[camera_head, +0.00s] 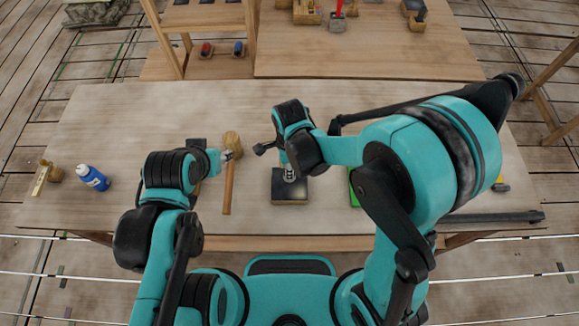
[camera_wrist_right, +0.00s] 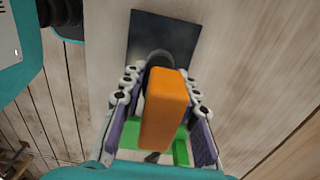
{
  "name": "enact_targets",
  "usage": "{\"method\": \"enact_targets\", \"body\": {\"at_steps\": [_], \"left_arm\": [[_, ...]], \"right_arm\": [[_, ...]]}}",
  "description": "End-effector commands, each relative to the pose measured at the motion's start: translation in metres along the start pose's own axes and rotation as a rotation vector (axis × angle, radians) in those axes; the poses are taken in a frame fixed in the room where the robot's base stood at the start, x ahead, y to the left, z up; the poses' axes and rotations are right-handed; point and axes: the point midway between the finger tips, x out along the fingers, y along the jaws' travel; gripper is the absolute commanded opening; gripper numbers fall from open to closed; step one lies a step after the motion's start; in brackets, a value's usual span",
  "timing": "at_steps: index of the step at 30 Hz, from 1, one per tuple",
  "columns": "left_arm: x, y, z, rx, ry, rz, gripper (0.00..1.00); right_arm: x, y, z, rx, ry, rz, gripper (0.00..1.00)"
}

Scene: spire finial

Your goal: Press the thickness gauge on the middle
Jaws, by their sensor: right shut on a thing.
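An orange block-shaped tool (camera_wrist_right: 164,110), which I take for the thickness gauge, is between the fingers of my right gripper (camera_wrist_right: 158,112), which is shut on it. A dark rounded part (camera_wrist_right: 159,58) shows at its far end, in front of a dark flat plate (camera_wrist_right: 160,30); I cannot tell whether they touch. In the head view my right gripper (camera_head: 289,174) is over the dark square plate (camera_head: 290,191), and the gauge is hidden there. My left gripper (camera_head: 227,155) is beside the mallet head; its fingers are too small to judge.
A wooden mallet (camera_head: 228,180) lies left of the plate. A green item (camera_head: 353,187) is partly hidden by my right arm; green also shows below the gauge in the wrist view (camera_wrist_right: 181,150). A blue bottle (camera_head: 92,177) lies at the table's left. The back of the table (camera_head: 190,105) is clear.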

Motion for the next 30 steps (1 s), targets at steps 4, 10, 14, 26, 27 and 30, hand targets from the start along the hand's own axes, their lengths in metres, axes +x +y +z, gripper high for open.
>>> {"method": "enact_targets", "body": {"at_steps": [4, 10, 14, 26, 27, 30], "left_arm": [[0.0007, 0.0, 0.0006, 0.0, 0.0, 0.0, 0.4], [0.0007, 0.0, 0.0006, 0.0, 0.0, 0.0, 0.4], [0.0007, 0.0, 0.0006, 0.0, 0.0, 0.0, 0.4], [0.0022, 0.0, 0.0017, 0.0, 0.0, 0.0, 0.4], [0.0032, 0.0, 0.0024, 0.0, 0.0, 0.0, 0.4], [0.0067, 0.0, 0.0049, 0.0, 0.0, 0.0, 0.4]], "right_arm": [[0.0009, -0.0001, 0.0, 0.0, 0.0, 0.0, 0.0], [0.0009, 0.0, 0.0, 0.0, 0.0, 0.0, 0.0], [0.0009, 0.0, 0.0, 0.0, 0.0, 0.0, 0.0], [0.0029, 0.0, 0.0, 0.0, 0.0, 0.0, 0.0], [0.0041, 0.0, 0.0, 0.0, 0.0, 0.0, 0.0], [0.0086, 0.0, 0.0, 0.0, 0.0, 0.0, 0.0]]}}
